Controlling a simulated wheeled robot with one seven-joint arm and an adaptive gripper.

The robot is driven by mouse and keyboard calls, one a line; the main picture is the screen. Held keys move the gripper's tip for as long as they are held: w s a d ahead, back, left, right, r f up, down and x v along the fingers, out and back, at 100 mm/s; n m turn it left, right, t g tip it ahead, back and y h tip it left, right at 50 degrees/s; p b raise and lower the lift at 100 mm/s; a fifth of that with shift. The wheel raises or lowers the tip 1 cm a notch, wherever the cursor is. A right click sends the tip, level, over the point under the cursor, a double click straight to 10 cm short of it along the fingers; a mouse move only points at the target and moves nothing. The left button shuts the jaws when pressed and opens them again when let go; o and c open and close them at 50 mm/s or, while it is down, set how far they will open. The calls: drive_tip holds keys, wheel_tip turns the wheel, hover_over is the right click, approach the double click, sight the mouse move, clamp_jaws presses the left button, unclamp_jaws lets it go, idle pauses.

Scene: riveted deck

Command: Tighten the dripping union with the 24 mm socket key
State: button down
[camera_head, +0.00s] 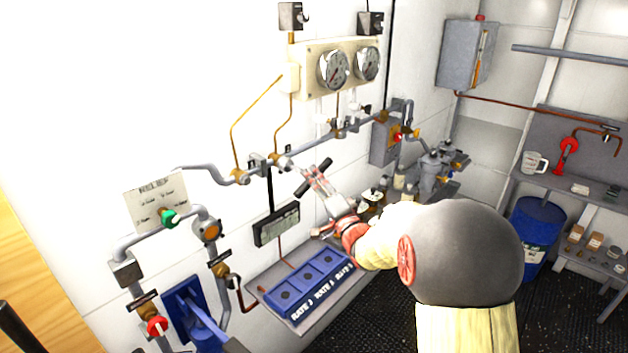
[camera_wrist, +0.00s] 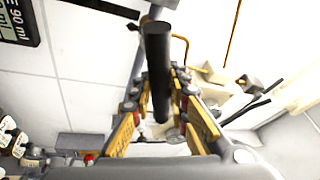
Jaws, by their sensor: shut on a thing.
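My gripper (camera_head: 316,180) is shut on a black bar, which looks like the handle of the socket key (camera_head: 325,165). The bar sticks out on both sides of the fingers. In the wrist view the dark cylinder of the key (camera_wrist: 157,65) stands between the orange-padded fingers (camera_wrist: 158,112). The key's socket end is not clear in either view. Brass unions sit on the grey wall pipe, one (camera_head: 278,160) just up and left of my gripper and another (camera_head: 240,176) further left. No drip is visible, and I cannot tell whether the key touches a union.
A shelf with a blue three-part tray (camera_head: 310,286) lies below my arm. A dark display box (camera_head: 276,225) hangs left of my gripper. Gauges (camera_head: 333,69) are above. Valves and pipes (camera_head: 208,230) crowd the lower left. A blue drum (camera_head: 536,235) stands at right.

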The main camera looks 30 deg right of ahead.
drive_tip(key=shift+w+a+r, duration=0.1)
drive_tip(key=shift+w+a, duration=0.1)
drive_tip(key=shift+w, duration=0.35)
idle(0.4)
drive_tip(key=shift+m+h+p, duration=0.4)
drive_tip(key=shift+m+p, duration=0.25)
drive_tip(key=shift+m, duration=0.05)
drive_tip(key=shift+n+b, duration=0.4)
drive_tip(key=shift+b, duration=0.65)
drive_tip(key=shift+s+d, duration=0.1)
idle(0.6)
drive_tip(key=shift+s+d, duration=0.3)
drive_tip(key=shift+s, duration=0.55)
drive_tip(key=shift+s+d, duration=0.3)
drive_tip(key=shift+s, duration=0.55)
drive_tip(key=shift+s+d, duration=0.3)
drive_tip(key=shift+s, duration=0.55)
drive_tip(key=s+d+p, duration=0.2)
drive_tip(key=s+d, duration=0.1)
drive_tip(key=s, duration=0.7)
drive_tip(key=s+d+p, duration=0.1)
drive_tip(key=s+d, duration=0.3)
drive_tip(key=s, duration=0.6)
drive_tip(key=shift+s+d+p, duration=0.25)
drive_tip(key=shift+s+p, duration=0.1)
drive_tip(key=shift+s, duration=0.05)
